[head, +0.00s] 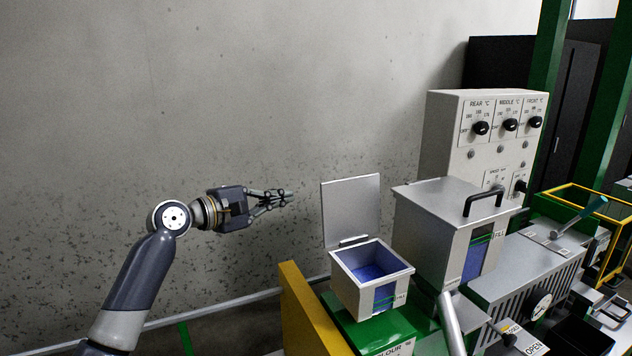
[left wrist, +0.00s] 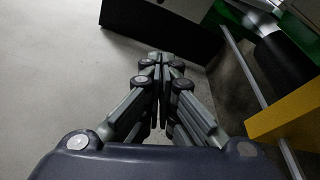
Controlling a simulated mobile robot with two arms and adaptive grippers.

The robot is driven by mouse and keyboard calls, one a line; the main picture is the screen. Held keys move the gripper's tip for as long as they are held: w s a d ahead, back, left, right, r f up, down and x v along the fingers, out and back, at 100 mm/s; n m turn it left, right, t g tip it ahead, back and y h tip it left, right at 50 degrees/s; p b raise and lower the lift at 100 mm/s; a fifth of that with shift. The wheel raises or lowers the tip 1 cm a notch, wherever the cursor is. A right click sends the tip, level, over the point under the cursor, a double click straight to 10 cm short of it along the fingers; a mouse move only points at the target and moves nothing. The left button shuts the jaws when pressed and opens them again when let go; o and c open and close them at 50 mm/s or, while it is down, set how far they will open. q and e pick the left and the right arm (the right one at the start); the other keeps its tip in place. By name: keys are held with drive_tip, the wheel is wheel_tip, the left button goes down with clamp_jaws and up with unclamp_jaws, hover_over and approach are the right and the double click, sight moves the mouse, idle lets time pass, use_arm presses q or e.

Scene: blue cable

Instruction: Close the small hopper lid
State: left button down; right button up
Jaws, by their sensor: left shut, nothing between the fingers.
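The small hopper (head: 372,277) is an open grey box with blue contents, on a green base. Its lid (head: 351,209) stands upright, hinged at the hopper's back edge. My left gripper (head: 289,196) is shut and empty, in the air to the left of the raised lid and apart from it. In the left wrist view the fingers (left wrist: 163,62) are together with nothing between them; the hopper and lid do not show there. My right gripper is not in view.
A larger lidded hopper (head: 438,235) with a black handle stands right of the small one. A control panel (head: 484,140) with knobs rises behind it. A yellow plate (head: 305,309) stands at the machine's left end. The space by the wall is free.

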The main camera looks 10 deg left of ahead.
use_arm(q)
drive_tip(key=w+d+p, duration=0.4)
drive_tip(key=d+p, duration=0.2)
drive_tip(key=d, duration=0.2)
drive_tip(key=shift+w+d+r, duration=0.2)
drive_tip(key=shift+r, duration=0.25)
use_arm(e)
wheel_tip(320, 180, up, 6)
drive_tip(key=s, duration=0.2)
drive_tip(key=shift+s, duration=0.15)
use_arm(q)
drive_tip(key=shift+s, duration=0.1)
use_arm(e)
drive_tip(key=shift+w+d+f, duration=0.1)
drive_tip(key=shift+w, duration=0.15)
use_arm(q)
drive_tip(key=shift+r, duration=0.1)
